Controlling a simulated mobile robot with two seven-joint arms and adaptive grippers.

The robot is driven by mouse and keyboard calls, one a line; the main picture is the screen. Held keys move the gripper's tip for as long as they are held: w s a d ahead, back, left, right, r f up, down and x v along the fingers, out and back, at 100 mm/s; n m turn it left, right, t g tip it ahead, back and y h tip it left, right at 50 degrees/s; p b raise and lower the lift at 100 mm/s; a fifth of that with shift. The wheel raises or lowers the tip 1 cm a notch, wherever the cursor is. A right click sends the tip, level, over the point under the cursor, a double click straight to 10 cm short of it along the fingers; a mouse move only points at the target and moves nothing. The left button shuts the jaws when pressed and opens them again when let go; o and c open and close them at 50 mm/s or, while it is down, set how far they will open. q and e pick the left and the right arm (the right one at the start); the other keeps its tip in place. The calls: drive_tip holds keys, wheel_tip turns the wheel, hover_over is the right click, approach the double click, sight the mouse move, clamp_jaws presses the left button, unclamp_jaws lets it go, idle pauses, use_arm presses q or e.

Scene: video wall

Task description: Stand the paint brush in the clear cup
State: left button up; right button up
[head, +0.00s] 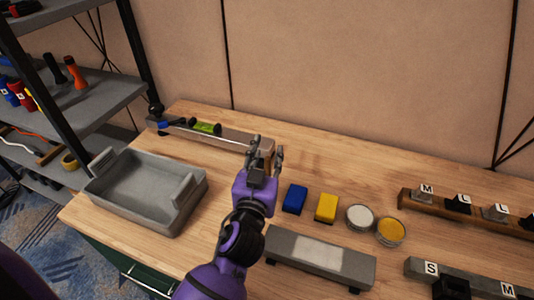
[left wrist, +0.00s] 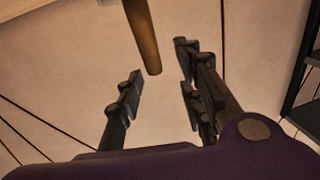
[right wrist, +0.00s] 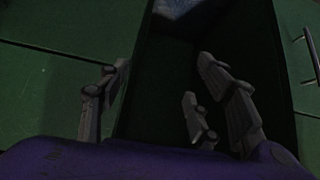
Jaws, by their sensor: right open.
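My left gripper (head: 266,147) is over the back middle of the table, fingers pointing to the back wall. In the left wrist view, its fingers (left wrist: 158,76) stand apart. A brown wooden rod (left wrist: 143,35), perhaps the paint brush handle, comes down from the top edge and ends between and beyond the fingertips, with no clear contact. Its other end is out of view. In the head view a brown piece shows between the fingers, but I cannot tell what it is. I cannot make out a clear cup. My right gripper (right wrist: 160,75) is open and empty before a green cabinet (right wrist: 60,95).
A grey tray (head: 140,212) stands at the table's left. A long holder (head: 232,141) lies at the back. Blue (head: 295,199) and yellow blocks (head: 326,208), a white tin (head: 360,217), a yellow tin (head: 390,231) and a grey block (head: 320,256) lie to the right. Shelves (head: 95,100) stand left.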

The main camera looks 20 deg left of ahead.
use_arm(q)
drive_tip(key=shift+s, duration=0.35)
drive_tip(key=s+d, duration=0.1)
drive_tip(key=s, duration=0.5)
drive_tip(key=shift+s, duration=0.35)
idle(0.4)
